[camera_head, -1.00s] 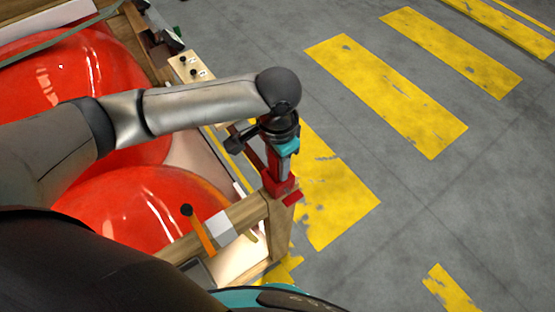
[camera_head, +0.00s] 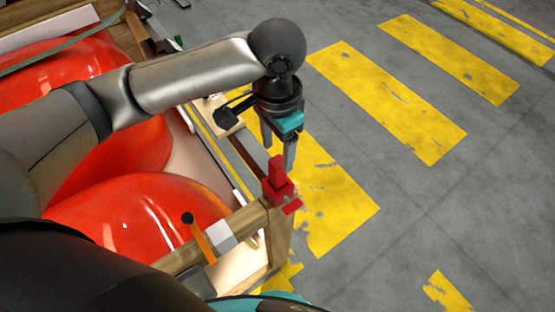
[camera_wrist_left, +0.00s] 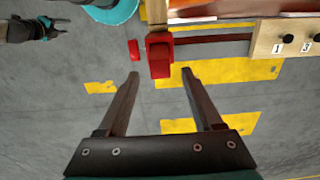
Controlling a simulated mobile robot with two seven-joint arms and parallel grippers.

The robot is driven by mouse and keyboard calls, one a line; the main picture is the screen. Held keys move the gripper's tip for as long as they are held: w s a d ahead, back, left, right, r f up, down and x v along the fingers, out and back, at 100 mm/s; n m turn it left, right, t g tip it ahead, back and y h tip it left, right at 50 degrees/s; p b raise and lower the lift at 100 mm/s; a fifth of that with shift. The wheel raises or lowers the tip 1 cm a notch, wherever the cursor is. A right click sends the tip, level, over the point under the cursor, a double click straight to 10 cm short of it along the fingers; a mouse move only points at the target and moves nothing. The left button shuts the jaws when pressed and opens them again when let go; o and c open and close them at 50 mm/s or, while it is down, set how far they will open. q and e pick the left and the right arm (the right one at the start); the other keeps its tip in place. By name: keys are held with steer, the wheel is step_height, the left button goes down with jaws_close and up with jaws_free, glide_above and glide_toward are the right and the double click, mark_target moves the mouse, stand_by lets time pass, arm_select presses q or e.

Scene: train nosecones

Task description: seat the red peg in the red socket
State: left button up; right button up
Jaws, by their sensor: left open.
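The red peg (camera_head: 277,169) stands upright at the corner of the wooden frame, rising from a wider red block that looks like the red socket (camera_head: 281,191). How deep the peg sits in it I cannot tell. In the left wrist view the red peg and socket overlap as one red shape (camera_wrist_left: 160,58), beyond the fingertips. My left gripper (camera_head: 278,158) is open and empty, pointing down just above the peg; it also shows in the left wrist view (camera_wrist_left: 160,73). My right gripper (camera_wrist_left: 48,28) shows small at the upper left of that view; its jaws are unclear.
A smaller red piece (camera_wrist_left: 134,49) shows beside the socket. A wooden block with numbered black knobs (camera_wrist_left: 285,38) sits along the frame. An orange lever (camera_head: 200,238) stands near the wooden post (camera_head: 279,235). Large red rounded shapes (camera_head: 130,215) fill the left. Floor at right is clear.

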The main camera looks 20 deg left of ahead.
arm_select(q)
step_height(320, 180, up, 4)
steer(key=shift+r, duration=0.15)
stand_by(0.6)
